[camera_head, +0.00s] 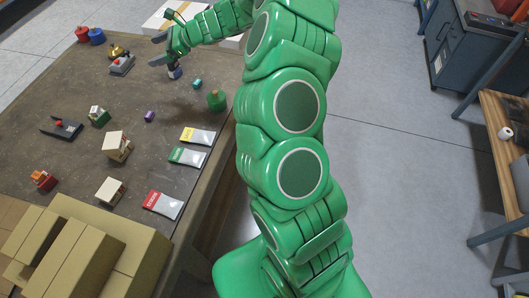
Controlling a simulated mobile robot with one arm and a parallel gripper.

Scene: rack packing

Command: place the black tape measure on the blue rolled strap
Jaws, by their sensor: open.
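A blue roll (97,36), which looks like the blue rolled strap, sits at the far left of the table beside a red roll. My gripper (160,49) is above the far right part of the table, its two grey fingers apart and nothing visible between them. A small dark object with a pale band (174,73) sits just below my gripper in the picture. It may be the black tape measure, but it is too small to be sure. The blue roll is well to the left of my gripper, with nothing visible on top of it.
The brown table (65,165) also holds a red roll (82,34), a grey tool with a yellow part (121,63), a black flat tool (62,128), a green round object (217,100), several small boxes and packets. Cardboard boxes (80,255) fill the near left corner.

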